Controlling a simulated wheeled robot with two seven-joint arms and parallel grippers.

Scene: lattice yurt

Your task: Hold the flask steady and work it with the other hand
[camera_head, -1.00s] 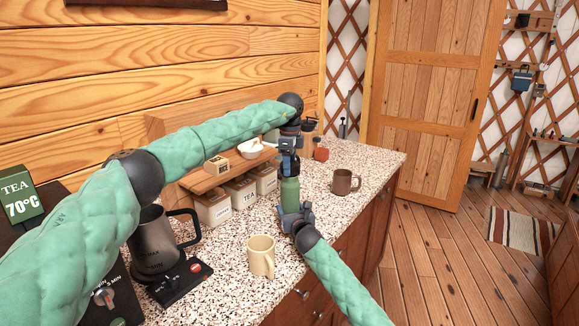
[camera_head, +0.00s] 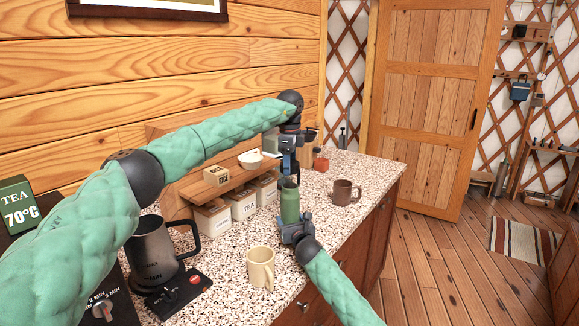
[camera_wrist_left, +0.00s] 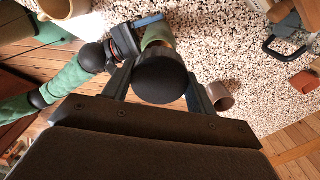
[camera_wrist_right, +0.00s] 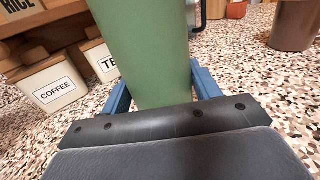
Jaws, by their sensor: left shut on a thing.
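The green flask (camera_head: 289,206) stands upright on the speckled counter. My right gripper (camera_head: 293,222) is shut around its lower body; the right wrist view shows the flask (camera_wrist_right: 148,50) between the blue fingers. My left gripper (camera_head: 288,163) is above the flask, pointing down. In the left wrist view its fingers are shut on a round black lid (camera_wrist_left: 160,77), and the green flask body (camera_wrist_left: 158,36) shows partly behind it. The lid appears raised off the flask, whose top looks dark and open in the head view.
A brown mug (camera_head: 345,192) stands right of the flask, a cream mug (camera_head: 261,267) in front to the left. A dark kettle (camera_head: 155,250) is at the left. Labelled canisters (camera_head: 243,205) stand beneath a wooden shelf (camera_head: 222,184) close behind. The counter's right edge is near.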

